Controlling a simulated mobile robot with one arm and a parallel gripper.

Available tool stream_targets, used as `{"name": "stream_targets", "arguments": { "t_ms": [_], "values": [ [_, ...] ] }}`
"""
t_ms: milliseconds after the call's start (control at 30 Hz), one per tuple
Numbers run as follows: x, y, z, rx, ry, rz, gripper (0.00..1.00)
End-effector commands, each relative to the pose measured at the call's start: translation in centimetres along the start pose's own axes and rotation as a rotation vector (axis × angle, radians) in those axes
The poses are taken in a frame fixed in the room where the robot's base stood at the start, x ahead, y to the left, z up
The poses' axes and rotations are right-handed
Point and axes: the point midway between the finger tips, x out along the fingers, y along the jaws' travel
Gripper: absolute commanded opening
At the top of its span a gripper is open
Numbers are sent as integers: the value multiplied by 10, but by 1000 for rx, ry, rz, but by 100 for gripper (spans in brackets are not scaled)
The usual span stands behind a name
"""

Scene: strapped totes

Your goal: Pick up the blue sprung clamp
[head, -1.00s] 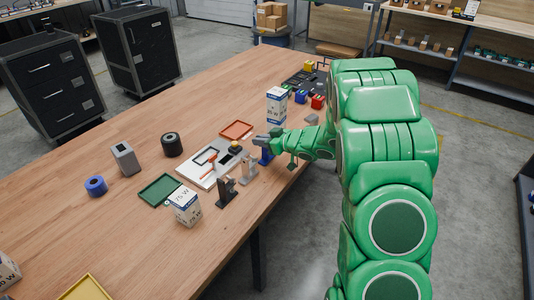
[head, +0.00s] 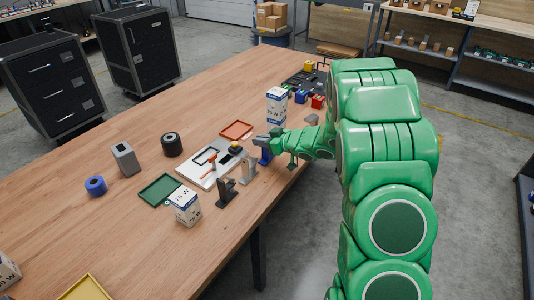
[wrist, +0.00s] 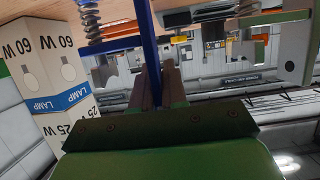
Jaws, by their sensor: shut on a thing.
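The blue sprung clamp (head: 265,157) stands near the right edge of the wooden table, partly hidden by my gripper (head: 269,141). In the wrist view the blue clamp (wrist: 149,45) shows as a long narrow blue bar running down between my fingers (wrist: 156,88), with a coil spring to its left. My gripper is shut on this blue bar. In the head view the clamp's lower part appears at the table top; whether it is lifted at all I cannot tell.
A light grey clamp (head: 248,169) and a dark clamp (head: 226,193) stand close by to the left. A tall lamp box (head: 277,105) stands just behind my gripper. A white tray (head: 196,175), a green tray (head: 158,190) and another lamp box (head: 186,207) lie further left.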

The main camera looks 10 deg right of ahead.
Motion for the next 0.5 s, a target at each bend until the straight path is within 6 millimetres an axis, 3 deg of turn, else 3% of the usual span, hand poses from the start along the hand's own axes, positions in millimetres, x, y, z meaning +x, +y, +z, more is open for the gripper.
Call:
{"name": "stream_targets", "arguments": {
  "t_ms": [333, 500],
  "values": [
    [0, 0, -1, 0, -1, 0, 0],
    [-4, 0, -11, -2, -1, 0, 0]
  ]
}}
